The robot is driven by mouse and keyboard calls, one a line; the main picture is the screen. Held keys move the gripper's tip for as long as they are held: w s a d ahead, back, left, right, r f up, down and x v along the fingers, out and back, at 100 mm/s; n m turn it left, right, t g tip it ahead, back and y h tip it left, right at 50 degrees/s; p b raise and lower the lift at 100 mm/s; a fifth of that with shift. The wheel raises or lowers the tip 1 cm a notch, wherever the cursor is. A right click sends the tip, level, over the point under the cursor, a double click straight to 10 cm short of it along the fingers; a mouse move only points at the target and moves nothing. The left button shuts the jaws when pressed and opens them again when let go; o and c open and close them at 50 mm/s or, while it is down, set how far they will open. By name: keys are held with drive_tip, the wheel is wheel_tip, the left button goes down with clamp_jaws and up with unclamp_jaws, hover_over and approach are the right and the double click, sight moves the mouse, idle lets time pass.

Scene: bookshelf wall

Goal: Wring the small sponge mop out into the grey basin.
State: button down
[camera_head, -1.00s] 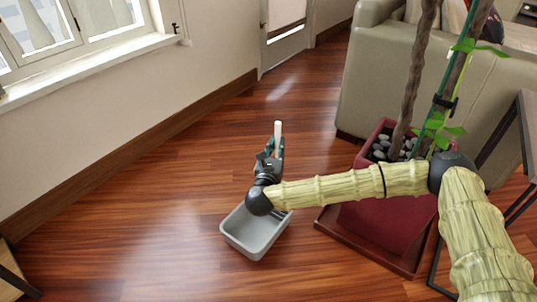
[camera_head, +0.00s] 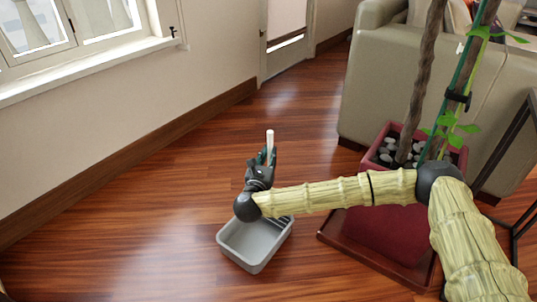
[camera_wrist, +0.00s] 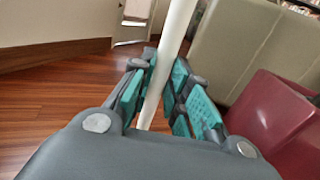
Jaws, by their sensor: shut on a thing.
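My gripper (camera_head: 266,160) is shut on a thin white stick, the mop handle (camera_head: 270,139), which stands nearly upright. In the wrist view the handle (camera_wrist: 172,40) runs between the teal finger pads of my gripper (camera_wrist: 163,82), tilted a little. The sponge head is not visible; my gripper and wrist cover the lower part. The grey basin (camera_head: 238,252) is on the floor just below my wrist in the head view. A dark slatted part (camera_head: 283,221) shows at its far right, partly behind my arm.
A dark red planter (camera_head: 375,235) with a trunk and stones stands on a tray right of the basin, under my arm. A beige sofa (camera_head: 400,95) is behind it. A wall with a wooden skirting (camera_head: 130,165) is at left. Floor (camera_head: 130,245) left of the basin is clear.

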wheel_tip(320, 180, down, 8)
drive_tip(key=b, duration=0.3)
drive_tip(key=shift+b, duration=0.3)
drive_tip(key=shift+s+a+r, duration=0.1)
drive_tip(key=shift+r, duration=0.05)
idle(0.4)
drive_tip(key=shift+f, duration=0.75)
idle(1.5)
drive_tip(key=shift+r, duration=0.15)
idle(0.5)
drive_tip(key=shift+r+p, duration=3.25)
drive_tip(key=shift+r, duration=2.25)
